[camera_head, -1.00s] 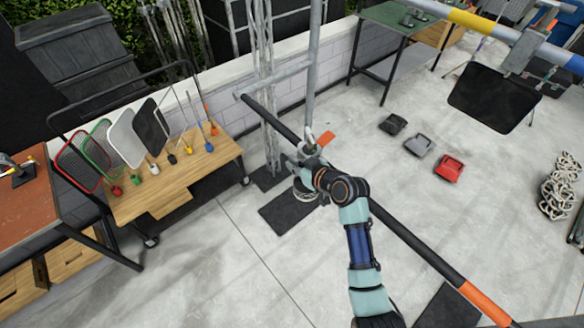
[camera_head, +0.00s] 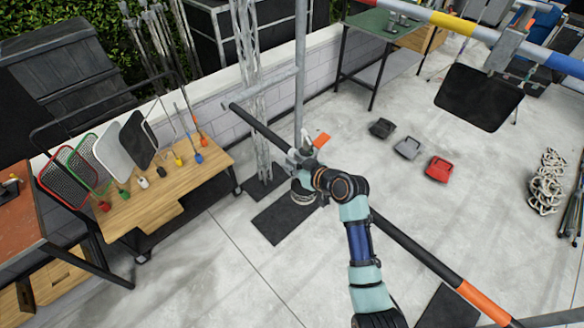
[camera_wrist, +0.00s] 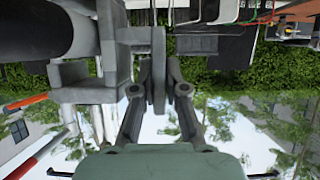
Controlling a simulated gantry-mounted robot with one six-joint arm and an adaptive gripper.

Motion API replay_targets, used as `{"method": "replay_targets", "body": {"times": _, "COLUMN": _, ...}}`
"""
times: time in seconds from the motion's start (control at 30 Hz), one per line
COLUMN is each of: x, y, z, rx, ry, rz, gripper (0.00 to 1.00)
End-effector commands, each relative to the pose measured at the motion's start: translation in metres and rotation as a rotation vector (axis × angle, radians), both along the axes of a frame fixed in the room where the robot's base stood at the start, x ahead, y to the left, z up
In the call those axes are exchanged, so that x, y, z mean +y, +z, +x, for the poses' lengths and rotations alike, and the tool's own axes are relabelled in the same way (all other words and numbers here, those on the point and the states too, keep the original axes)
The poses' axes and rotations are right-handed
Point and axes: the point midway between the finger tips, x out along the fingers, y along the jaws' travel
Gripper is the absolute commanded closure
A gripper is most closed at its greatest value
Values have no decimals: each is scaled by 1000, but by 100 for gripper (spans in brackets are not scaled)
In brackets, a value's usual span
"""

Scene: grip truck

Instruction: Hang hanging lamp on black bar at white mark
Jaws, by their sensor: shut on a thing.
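The black bar (camera_head: 255,124) runs diagonally across the head view, with an orange section (camera_head: 483,303) near its lower right end. My gripper (camera_head: 305,160) is at the bar's upper left part, and my wrist covers part of the bar. In the wrist view my gripper (camera_wrist: 160,78) is shut on a grey plate of the hanging lamp's clamp (camera_wrist: 158,105). The clamp's grey hook (camera_wrist: 75,75) is close beside the thick black bar (camera_wrist: 40,30). I cannot tell whether they touch. The lamp's body is mostly hidden in the head view. I cannot make out a white mark.
Another lamp with a black panel (camera_head: 480,97) hangs from a coloured bar (camera_head: 475,32) at upper right. A lattice post (camera_head: 250,65) rises behind the bar. Open floor with several small floor lamps (camera_head: 408,148) lies right.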

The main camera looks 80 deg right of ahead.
Motion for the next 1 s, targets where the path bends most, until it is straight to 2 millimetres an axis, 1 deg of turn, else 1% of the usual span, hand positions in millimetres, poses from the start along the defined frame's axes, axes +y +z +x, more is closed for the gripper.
{"method": "replay_targets", "body": {"times": 0.03, "x": -1, "y": 3, "z": 0, "rx": -2, "ry": 0, "rz": -6, "gripper": 100}}
{"method": "replay_targets", "body": {"times": 0.37, "x": -1, "y": 0, "z": 0, "rx": -2, "ry": 0, "rz": -6, "gripper": 100}}
{"method": "replay_targets", "body": {"times": 1.0, "x": -1, "y": -19, "z": 0, "rx": -2, "ry": 0, "rz": -6, "gripper": 100}}
